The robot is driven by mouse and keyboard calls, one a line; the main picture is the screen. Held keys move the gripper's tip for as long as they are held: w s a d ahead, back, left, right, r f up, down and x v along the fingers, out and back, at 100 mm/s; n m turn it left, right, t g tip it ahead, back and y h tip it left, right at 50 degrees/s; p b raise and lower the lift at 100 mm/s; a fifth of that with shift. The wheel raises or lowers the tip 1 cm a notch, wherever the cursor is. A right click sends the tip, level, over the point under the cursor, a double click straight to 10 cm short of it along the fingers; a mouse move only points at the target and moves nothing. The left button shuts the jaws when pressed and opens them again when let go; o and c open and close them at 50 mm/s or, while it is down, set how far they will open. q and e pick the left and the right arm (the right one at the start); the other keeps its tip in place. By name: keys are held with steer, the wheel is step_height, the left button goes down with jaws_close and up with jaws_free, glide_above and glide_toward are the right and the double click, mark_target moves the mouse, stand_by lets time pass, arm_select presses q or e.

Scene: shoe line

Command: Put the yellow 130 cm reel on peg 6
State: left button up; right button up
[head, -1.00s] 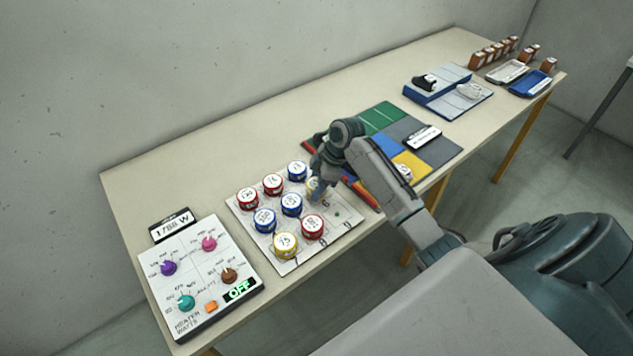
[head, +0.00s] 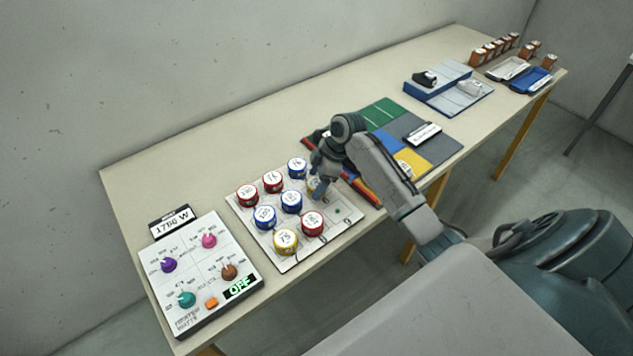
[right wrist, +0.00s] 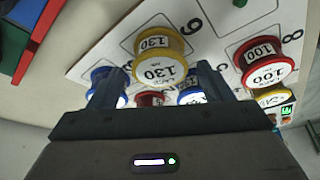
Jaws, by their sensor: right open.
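The yellow 130 reel (right wrist: 160,68) stands on the white peg board (head: 290,262), beside a printed 6 in the right wrist view. In the head view my right gripper (head: 318,196) largely hides this reel. In the right wrist view my right gripper (right wrist: 158,78) is open, one finger on each side of the reel, with gaps between them and it. The peg under the reel is hidden. My left gripper is not in view.
A red 100 reel (right wrist: 266,62) stands close to the right finger. Several red and blue reels and a yellow 15 reel (head: 286,241) fill other board places. A bare green peg (head: 337,211) is nearby. A heater panel (head: 200,275) stands left, coloured mats (head: 380,115) behind.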

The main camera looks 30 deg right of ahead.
steer(key=b+v, duration=0.2)
steer(key=v, duration=0.9)
steer(key=shift+r+b, duration=0.25)
steer(key=shift+b, duration=0.15)
steer(key=shift+d, duration=0.1)
